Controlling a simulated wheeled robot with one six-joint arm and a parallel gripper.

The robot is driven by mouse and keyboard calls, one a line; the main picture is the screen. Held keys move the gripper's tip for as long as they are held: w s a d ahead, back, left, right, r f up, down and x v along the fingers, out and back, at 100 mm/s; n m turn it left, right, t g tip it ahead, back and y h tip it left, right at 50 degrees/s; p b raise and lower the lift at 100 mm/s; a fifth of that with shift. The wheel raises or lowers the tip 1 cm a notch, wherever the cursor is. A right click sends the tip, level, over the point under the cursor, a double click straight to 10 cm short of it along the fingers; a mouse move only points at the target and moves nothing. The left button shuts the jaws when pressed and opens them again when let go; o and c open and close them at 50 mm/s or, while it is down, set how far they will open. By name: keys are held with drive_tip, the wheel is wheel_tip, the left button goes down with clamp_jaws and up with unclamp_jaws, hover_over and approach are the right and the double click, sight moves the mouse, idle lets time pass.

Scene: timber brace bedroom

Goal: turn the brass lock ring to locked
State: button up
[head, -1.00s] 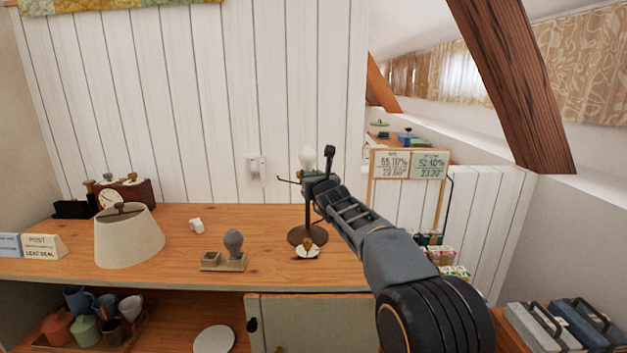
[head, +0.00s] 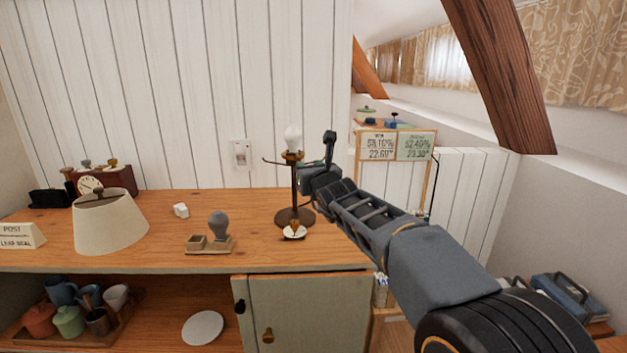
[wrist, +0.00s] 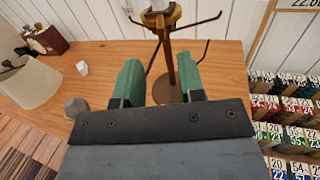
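The lamp stand (head: 295,190) stands upright on the wooden counter with a white bulb (head: 293,137) on top. A brass ring (head: 292,156), seemingly the lock ring, sits just below the bulb, with thin arms at its sides. It also shows at the top of the wrist view (wrist: 163,17), where the bulb is mostly cut off. Any lock marking is too small to read. My gripper (head: 309,178) is right of the lamp, apart from the ring. In the wrist view my gripper (wrist: 159,78) is open and empty, its green fingers apart, the stem showing between and beyond them.
A cream lampshade (head: 108,224) stands on the counter at left. A grey bulb in a wooden holder (head: 212,238), a small white block (head: 181,210) and a white dish (head: 294,232) sit nearer the lamp. A wall switch (head: 241,153) is behind. Racks of numbered boxes (wrist: 290,105) are at right.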

drive_tip(key=shift+v, duration=1.95)
